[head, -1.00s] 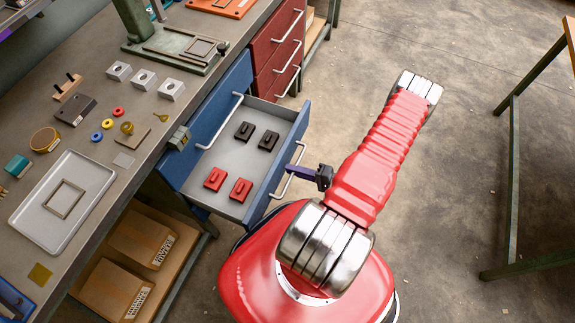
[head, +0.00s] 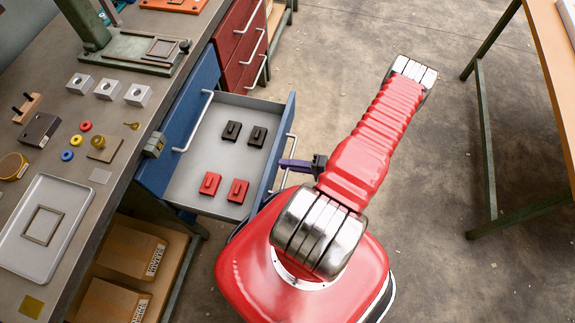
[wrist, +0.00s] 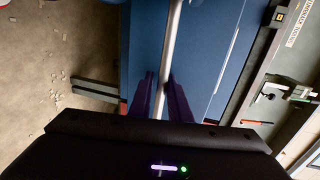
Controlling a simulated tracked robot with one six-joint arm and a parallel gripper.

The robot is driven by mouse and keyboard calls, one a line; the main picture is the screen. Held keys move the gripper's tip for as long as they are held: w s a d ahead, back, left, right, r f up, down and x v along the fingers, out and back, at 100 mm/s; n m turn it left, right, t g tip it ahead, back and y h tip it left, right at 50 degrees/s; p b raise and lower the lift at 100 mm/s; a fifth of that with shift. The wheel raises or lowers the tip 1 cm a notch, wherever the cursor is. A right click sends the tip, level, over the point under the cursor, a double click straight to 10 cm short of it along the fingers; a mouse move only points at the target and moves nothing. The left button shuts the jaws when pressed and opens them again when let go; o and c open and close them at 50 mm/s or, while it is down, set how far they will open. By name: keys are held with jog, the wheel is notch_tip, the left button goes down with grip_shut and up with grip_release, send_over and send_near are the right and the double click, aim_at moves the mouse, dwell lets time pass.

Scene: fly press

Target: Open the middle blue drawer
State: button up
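A blue drawer (head: 208,170) in the bench's blue unit is pulled out, below a closed blue drawer front with its own handle (head: 195,125). It holds two red parts (head: 224,187) and two black parts (head: 245,133). My gripper (head: 290,163) is at the handle (head: 286,178) on the open drawer's front. In the wrist view, the purple fingers (wrist: 160,88) stand on either side of the pale handle bar (wrist: 171,40), close against it, with the blue front (wrist: 205,60) beyond. Whether a lower blue drawer exists is hidden.
A bench (head: 120,165) with blocks, rings and a pale tray (head: 25,245) runs along the left. Red drawers (head: 240,45) stand beyond the blue unit. Cardboard boxes (head: 130,250) sit below the bench.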

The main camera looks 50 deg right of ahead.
jog(key=shift+o, duration=1.4)
jog(key=shift+d, duration=0.15)
jog(key=shift+r, duration=0.1)
jog(key=shift+d, duration=0.15)
jog(key=shift+s+d, duration=0.1)
jog(key=shift+s, duration=0.05)
jog(key=v, duration=1.3)
jog(key=shift+s, duration=0.1)
